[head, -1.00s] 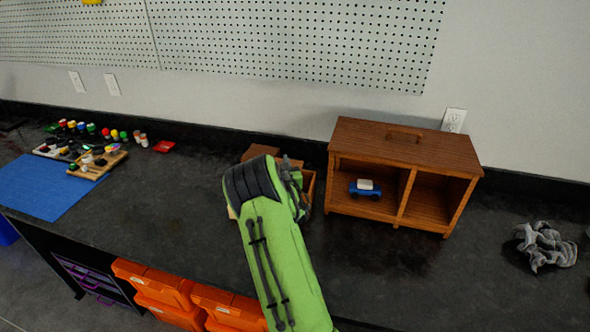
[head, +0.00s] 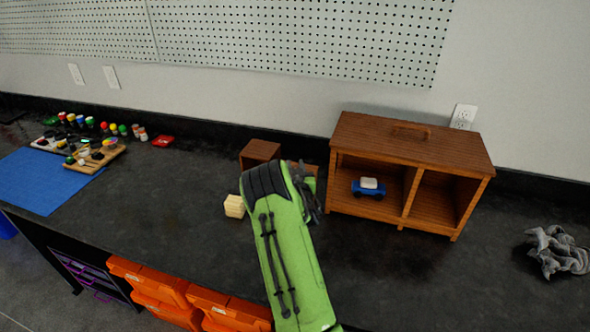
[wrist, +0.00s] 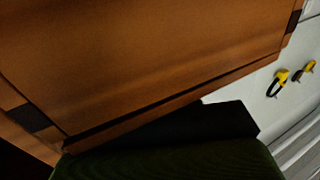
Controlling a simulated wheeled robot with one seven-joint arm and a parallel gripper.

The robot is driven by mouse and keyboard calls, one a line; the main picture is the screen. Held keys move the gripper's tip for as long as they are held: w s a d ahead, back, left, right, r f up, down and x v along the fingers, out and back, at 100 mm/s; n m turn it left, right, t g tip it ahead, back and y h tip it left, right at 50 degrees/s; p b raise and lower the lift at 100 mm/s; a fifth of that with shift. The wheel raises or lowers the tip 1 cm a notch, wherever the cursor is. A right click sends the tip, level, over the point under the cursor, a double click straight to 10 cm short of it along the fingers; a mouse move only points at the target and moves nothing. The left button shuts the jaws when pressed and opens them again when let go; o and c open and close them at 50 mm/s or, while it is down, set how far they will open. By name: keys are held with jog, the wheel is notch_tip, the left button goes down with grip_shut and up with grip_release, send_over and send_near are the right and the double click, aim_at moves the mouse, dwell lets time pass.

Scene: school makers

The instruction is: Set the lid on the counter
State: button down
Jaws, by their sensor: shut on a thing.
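A flat brown wooden panel (wrist: 150,60) with darker corner pieces fills most of the wrist view, very close to the camera. I take it to be the lid, held by my gripper (head: 308,188). A black part of my gripper shows below the panel in the wrist view (wrist: 215,122); the grip itself is hidden. In the head view my arm hides much of what is at its tip. A small brown wooden piece (head: 260,152) shows behind the arm, and more brown wood shows just right of it. The dark counter (head: 170,235) runs across the head view.
A pale wooden block (head: 234,206) sits left of my arm. A brown two-bay cabinet (head: 405,180) with a blue toy car (head: 369,188) stands right. Grey gloves (head: 556,252) lie farther right.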

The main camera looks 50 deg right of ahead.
jog(key=shift+f, duration=0.15)
jog(key=c, duration=0.8)
grip_release()
